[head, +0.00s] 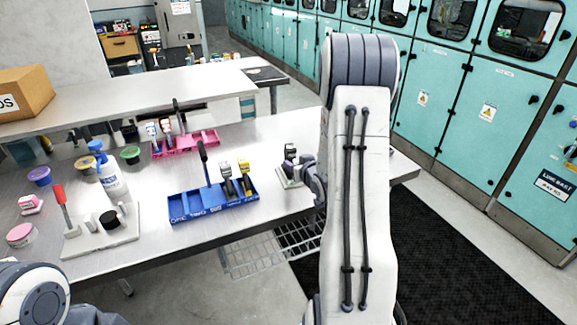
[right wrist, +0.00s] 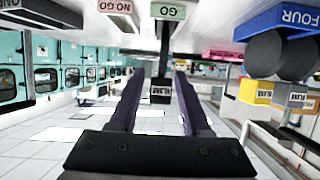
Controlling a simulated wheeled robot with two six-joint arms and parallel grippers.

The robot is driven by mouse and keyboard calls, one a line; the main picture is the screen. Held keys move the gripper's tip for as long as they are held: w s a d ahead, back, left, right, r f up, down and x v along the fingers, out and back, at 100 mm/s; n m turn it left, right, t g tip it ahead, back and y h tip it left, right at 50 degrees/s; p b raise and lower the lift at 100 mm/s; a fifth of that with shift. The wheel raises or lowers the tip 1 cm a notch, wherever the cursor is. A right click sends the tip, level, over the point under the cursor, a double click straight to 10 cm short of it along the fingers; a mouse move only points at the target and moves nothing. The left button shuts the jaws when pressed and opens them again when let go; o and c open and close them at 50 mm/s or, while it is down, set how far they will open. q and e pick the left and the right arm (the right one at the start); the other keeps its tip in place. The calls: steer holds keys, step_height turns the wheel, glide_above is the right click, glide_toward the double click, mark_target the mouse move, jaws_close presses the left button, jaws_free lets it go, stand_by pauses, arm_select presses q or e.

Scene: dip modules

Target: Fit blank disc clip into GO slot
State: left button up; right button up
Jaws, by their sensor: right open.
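A small grey stand (head: 291,178) is at the right end of the bench. A dark clip (head: 290,152) stands upright on it. In the right wrist view, which is upside down, the dark clip (right wrist: 161,92) lines up with the GO label (right wrist: 168,12), beside the NO GO label (right wrist: 114,7). Its small label is too small to read, and its lower end is not clear. My right gripper (right wrist: 158,82) is open, its fingers on either side of the clip with gaps visible. In the head view my right gripper (head: 314,184) is partly hidden by my arm. My left gripper is out of view.
A blue tray (head: 212,208) with yellow, grey and dark-handled clips stands left of the stand. Further left are a pink tray (head: 185,147), a white stand (head: 100,238), a spray bottle (head: 111,175) and several coloured tubs. Bare bench lies in front.

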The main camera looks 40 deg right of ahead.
mark_target(292, 159)
steer(key=x, duration=0.3)
steer(key=shift+w+f, duration=0.1)
steer(key=shift+w, duration=0.1)
steer(key=p+x, duration=0.2)
steer(key=x, duration=0.2)
steer(key=shift+w, duration=0.4)
steer(key=shift+w+d+f, duration=0.15)
steer(key=shift+w+f, duration=0.05)
steer(key=shift+w, duration=0.05)
jaws_close()
